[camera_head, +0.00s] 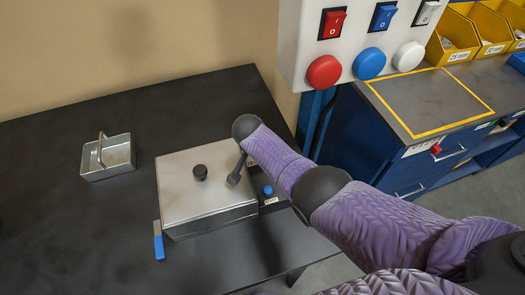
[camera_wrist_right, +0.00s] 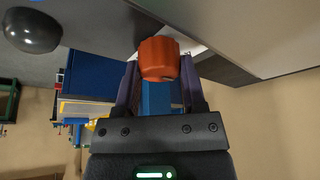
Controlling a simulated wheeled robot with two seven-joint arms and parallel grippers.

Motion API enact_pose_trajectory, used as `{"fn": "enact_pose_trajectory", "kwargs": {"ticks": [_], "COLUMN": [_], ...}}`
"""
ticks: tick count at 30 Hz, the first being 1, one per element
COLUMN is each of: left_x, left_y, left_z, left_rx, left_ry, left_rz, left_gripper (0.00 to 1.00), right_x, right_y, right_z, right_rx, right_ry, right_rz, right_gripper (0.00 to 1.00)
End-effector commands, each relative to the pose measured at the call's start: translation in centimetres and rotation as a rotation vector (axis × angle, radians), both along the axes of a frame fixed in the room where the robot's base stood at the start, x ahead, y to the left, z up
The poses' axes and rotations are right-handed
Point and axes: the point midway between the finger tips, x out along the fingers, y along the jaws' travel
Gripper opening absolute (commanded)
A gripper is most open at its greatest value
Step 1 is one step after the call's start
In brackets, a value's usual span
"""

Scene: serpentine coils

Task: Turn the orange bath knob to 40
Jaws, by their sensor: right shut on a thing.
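The orange bath knob (camera_wrist_right: 158,58) shows in the right wrist view, between the two fingers of my right gripper (camera_wrist_right: 158,72). The gripper is shut on it. No number or pointer mark on the knob can be read. In the head view the bath is a metal box (camera_head: 178,203) with a pale lid and a black lid knob (camera_head: 200,172). My right arm comes in from the right and ends at the bath's right side. The orange knob is hidden in the head view. My left gripper is not in view.
A small metal tray with a handle (camera_head: 107,160) stands left of the bath. A blue-handled item (camera_head: 158,242) lies at its front-left corner, and a blue button (camera_head: 268,190) is on its right. A white switch panel (camera_head: 300,50) hangs above.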

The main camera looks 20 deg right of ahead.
Motion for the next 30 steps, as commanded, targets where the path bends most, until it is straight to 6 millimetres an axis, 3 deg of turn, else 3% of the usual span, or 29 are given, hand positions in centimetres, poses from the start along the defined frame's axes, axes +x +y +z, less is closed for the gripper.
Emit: {"fn": "enact_pose_trajectory", "kwargs": {"ticks": [4, 5, 9, 19, 25, 30], "left_x": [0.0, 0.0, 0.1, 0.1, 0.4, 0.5], "left_y": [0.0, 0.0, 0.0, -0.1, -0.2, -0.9], "left_z": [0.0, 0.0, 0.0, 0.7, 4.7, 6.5], "left_rx": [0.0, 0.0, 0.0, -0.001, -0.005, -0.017], "left_ry": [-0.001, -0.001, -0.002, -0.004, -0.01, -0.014], "left_rz": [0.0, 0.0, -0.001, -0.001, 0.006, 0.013], "left_gripper": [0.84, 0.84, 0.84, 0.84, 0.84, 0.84], "right_x": [0.1, 0.1, 0.1, -0.1, -1.3, -2.3], "right_y": [0.0, 0.0, 0.0, 0.1, 1.3, 2.3], "right_z": [0.1, 0.1, 0.1, 0.7, 5.4, 8.4], "right_rx": [0.0, 0.0, -0.001, 0.0, 0.002, 0.002], "right_ry": [-0.003, -0.003, -0.002, 0.0, -0.004, -0.004], "right_rz": [0.001, 0.001, 0.001, 0.001, 0.003, 0.001], "right_gripper": [0.0, 0.59, 0.88, 0.88, 0.88, 0.88]}}
